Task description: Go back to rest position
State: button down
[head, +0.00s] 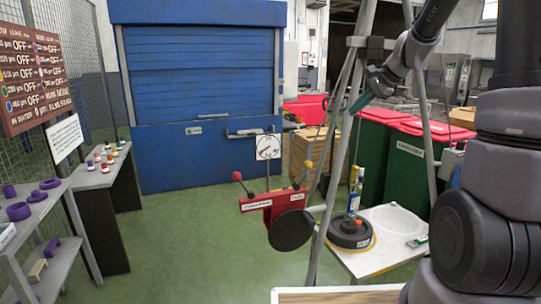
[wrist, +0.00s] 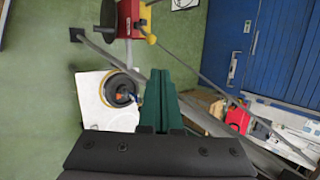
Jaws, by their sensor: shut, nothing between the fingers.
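My gripper (head: 362,102) is at the upper right of the head view, held in the air in front of the tripod frame's grey legs. It also shows in the wrist view (wrist: 163,84), where its two green fingers lie together. It is shut and holds nothing. My arm reaches in from the right edge of the head view and hides part of the background there.
A grey tripod frame (head: 343,150) stands close to my gripper. Below are a white table (head: 368,262) with a dark round turntable (head: 349,232) and a red box with levers (head: 272,206). Shelves (head: 40,222) line the left; green floor (head: 190,240) between is clear.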

jog(key=s+r+n+h, duration=0.1)
jog(key=s+r+n, duration=0.1)
jog(key=s, duration=0.7)
jog(key=s+a+r+n+h, duration=0.1)
jog(key=s+n, duration=0.3)
jog(key=s, duration=0.6)
jog(key=s+a+r+n+t+h, duration=0.1)
jog(key=s+r+n, duration=0.2)
jog(key=s, duration=0.7)
jog(key=shift+r, duration=0.25)
